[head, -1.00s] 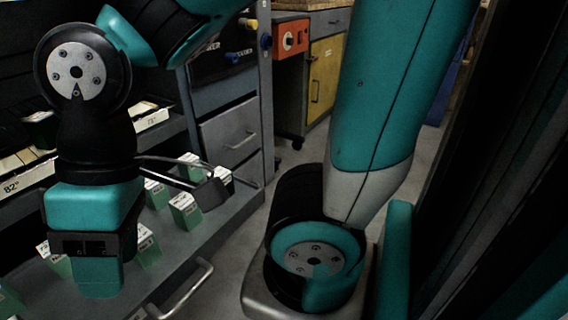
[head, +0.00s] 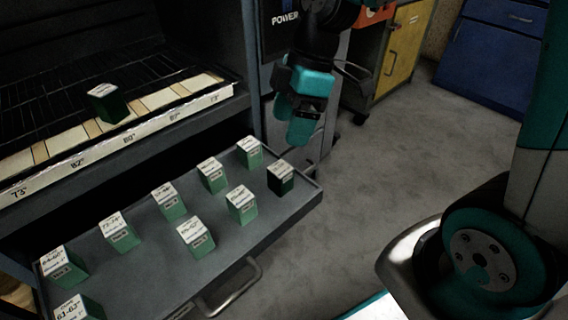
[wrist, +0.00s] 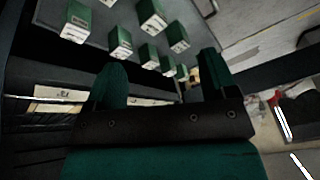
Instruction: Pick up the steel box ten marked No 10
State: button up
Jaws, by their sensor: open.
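Several green boxes with white printed tops stand in two rows on a grey pull-out tray (head: 140,290). One box at the tray's right end is darker green (head: 281,178). Another dark green box (head: 108,103) stands on the shelf behind. The printing is too small to tell which box is No 10. My gripper (head: 294,120) is open and empty, up at the tray's far right end and apart from the boxes. In the wrist view my fingers (wrist: 160,62) are spread, with several boxes (wrist: 121,42) beyond them.
A shelf with a marked white strip (head: 140,130) lies behind the tray. A metal handle (head: 236,290) juts from the tray's front. A yellow-doored cabinet (head: 402,48) and blue cabinet (head: 490,55) stand at the back. The grey floor (head: 385,165) between is clear.

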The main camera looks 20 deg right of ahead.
aim_at(281, 167)
jog(key=w+d+f+n+p, duration=0.3)
jog(key=w+d+n, duration=0.3)
jog(key=shift+g, duration=0.3)
jog(key=b+x, duration=0.1)
jog(key=x, duration=0.3)
jog(key=b+x, duration=0.2)
jog(key=x, duration=0.2)
jog(key=b+x, duration=0.1)
jog(key=x, duration=0.3)
jog(key=shift+w+b, duration=0.35)
jog(key=b+x, duration=0.2)
jog(key=x, duration=0.3)
jog(key=shift+w+a+f, duration=0.1)
jog(key=shift+a+f, duration=0.15)
jog(key=shift+f, duration=0.05)
jog(key=shift+r, duration=0.1)
jog(key=c, duration=1.2)
jog(key=shift+r, duration=0.15)
